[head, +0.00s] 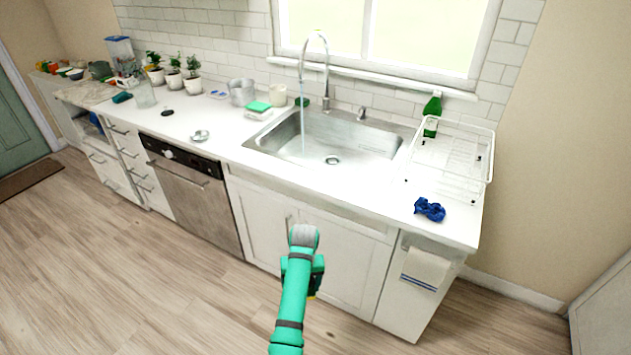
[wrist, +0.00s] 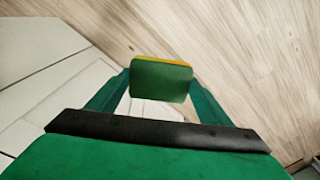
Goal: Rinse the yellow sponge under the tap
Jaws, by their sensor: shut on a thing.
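My gripper (head: 316,278) is in front of the white cabinet doors below the sink, lower than the counter. In the wrist view it is shut on a sponge (wrist: 160,82) with a dark green face and a yellow edge. In the head view the arm hides most of this sponge. The silver tap (head: 325,75) arches over the steel sink (head: 345,140) at the back of the counter. A thin stream of water (head: 302,118) falls from its spout into the basin.
A green pad (head: 258,106) lies left of the sink near a metal pot (head: 241,92). A green bottle (head: 432,114), a white dish rack (head: 450,155) and a crumpled blue cloth (head: 430,209) are at the right. A towel (head: 426,267) hangs below the counter edge.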

